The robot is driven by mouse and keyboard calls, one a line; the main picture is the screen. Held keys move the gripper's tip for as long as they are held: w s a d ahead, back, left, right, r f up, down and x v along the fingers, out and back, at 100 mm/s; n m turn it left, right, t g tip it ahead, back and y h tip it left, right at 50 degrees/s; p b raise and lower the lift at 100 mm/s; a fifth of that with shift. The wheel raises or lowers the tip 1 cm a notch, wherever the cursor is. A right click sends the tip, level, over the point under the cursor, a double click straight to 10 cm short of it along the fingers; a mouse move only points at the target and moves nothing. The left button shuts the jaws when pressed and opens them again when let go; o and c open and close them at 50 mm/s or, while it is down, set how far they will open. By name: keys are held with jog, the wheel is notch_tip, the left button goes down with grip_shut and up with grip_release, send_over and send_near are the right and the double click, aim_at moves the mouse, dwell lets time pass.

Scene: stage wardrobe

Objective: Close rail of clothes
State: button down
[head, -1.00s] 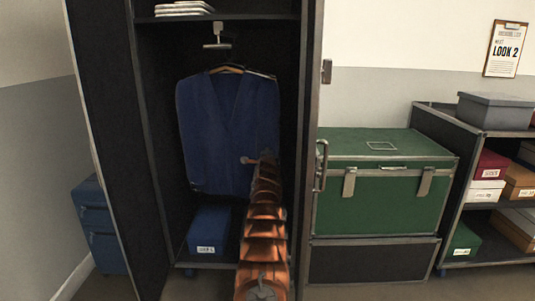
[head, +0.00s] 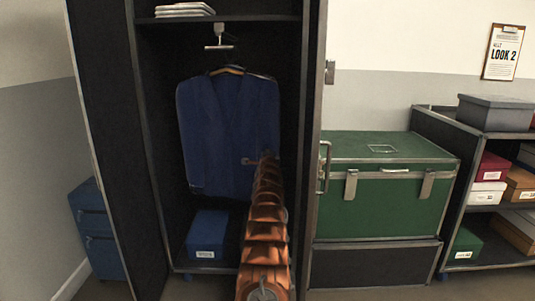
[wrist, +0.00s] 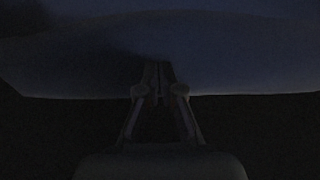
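An open dark wardrobe (head: 310,150) stands in the middle of the head view. Inside, a blue garment (head: 222,130) hangs from a wooden hanger (head: 228,70). A pale T-shaped rail end (head: 219,46) shows under the upper shelf, above the hanger. The rest of the rail is hidden in shadow. My copper arm reaches into the wardrobe, with its far end in front of the garment's right side. In the very dark wrist view, my gripper (wrist: 160,92) has its fingertips together, pointing at the blue cloth (wrist: 90,60). Whether they touch it cannot be told.
A blue box (head: 208,236) sits on the wardrobe floor, and white folded items (head: 184,9) lie on the upper shelf. A green trunk (head: 390,200) and a shelf unit with boxes (head: 495,105) stand to the right. A blue cabinet (head: 97,235) is at left.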

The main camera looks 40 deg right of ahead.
jog(key=shift+s+d+r, duration=0.1)
jog(key=shift+s+r, duration=0.05)
jog(key=shift+r, duration=0.45)
jog(key=f+b+v, duration=0.1)
jog(key=b+v, duration=0.8)
jog(key=v, duration=0.5)
jog(key=shift+f, duration=0.15)
dwell(0.6)
